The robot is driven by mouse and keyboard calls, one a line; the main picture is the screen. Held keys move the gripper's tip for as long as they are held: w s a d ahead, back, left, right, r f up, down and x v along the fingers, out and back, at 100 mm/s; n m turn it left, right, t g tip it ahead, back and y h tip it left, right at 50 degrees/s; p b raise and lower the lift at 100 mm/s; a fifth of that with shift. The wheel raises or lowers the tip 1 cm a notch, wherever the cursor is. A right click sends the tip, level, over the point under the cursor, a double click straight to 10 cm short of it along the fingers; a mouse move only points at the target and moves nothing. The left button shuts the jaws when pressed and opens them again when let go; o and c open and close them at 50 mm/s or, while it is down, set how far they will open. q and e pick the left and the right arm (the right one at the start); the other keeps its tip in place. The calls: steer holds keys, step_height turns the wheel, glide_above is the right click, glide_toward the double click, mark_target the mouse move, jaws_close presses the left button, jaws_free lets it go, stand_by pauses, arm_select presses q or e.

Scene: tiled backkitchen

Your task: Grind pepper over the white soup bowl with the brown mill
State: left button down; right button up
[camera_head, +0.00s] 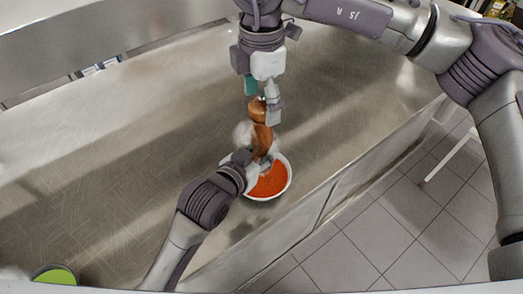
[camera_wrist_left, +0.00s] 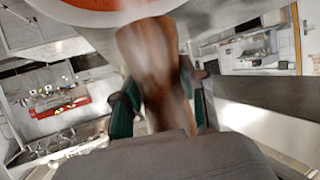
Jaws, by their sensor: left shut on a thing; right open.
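The brown mill (camera_head: 262,138) is held over the white soup bowl (camera_head: 289,180), which contains orange-red soup. My left gripper (camera_head: 260,160) is shut on the mill's body; in the left wrist view the mill (camera_wrist_left: 150,62) stands between its two fingers (camera_wrist_left: 163,100). My right gripper (camera_head: 262,98) is open at the mill's top knob, with a finger on either side; I cannot tell if they touch it. The bowl's rim and soup also show at the top of the left wrist view. My left gripper hides part of the bowl.
The bowl stands on a steel counter (camera_head: 110,150), near its front edge. A green round container (camera_head: 55,276) is at the lower left. Much of the counter left of the bowl is clear. The tiled floor (camera_head: 400,220) lies to the right.

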arm_select(q)
steer(key=shift+r, duration=0.1)
arm_select(e)
steer(key=shift+r, duration=2.5)
steer(key=n, duration=0.8)
step_height(320, 180, up, 12)
arm_select(q)
steer(key=shift+r, duration=0.1)
